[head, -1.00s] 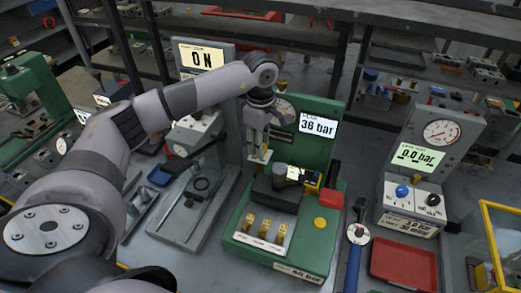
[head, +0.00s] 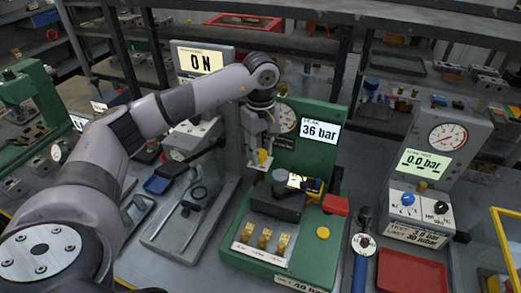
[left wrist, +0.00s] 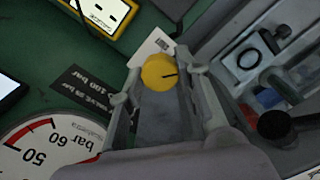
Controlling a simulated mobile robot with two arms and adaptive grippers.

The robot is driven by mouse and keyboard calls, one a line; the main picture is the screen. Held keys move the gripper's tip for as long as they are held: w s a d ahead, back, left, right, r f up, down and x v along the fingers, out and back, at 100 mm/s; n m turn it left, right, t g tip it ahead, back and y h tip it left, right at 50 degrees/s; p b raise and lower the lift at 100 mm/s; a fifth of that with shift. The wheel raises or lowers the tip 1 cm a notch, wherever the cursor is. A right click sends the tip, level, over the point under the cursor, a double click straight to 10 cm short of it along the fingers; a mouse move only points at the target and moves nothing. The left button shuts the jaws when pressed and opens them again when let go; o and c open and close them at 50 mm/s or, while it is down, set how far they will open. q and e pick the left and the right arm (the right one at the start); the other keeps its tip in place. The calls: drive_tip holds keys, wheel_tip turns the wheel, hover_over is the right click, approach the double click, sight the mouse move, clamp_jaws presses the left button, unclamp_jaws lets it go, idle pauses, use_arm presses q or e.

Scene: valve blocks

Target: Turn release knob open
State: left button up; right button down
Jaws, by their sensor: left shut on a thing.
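The release knob appears to be a round yellow knob (head: 263,158) with a black pointer line, on the green test stand (head: 327,237). My left gripper (head: 261,160) comes from above, with its fingers on either side of the knob and shut on it. In the left wrist view the yellow knob (left wrist: 159,73) sits between the two fingertips, its black line pointing to the right. The stand's display (head: 319,131) reads 36 bar. My right gripper is not in view.
A dark block (head: 277,203) and several brass fittings (head: 264,239) sit on the stand below my gripper. A grey tester (head: 432,165) and red tray (head: 411,272) stand further right.

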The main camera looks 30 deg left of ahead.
sight(260, 153)
use_arm(q)
drive_tip(key=o, duration=1.1)
drive_tip(key=shift+o, duration=0.2)
wheel_tip(260, 153, up, 12)
idle(0.5)
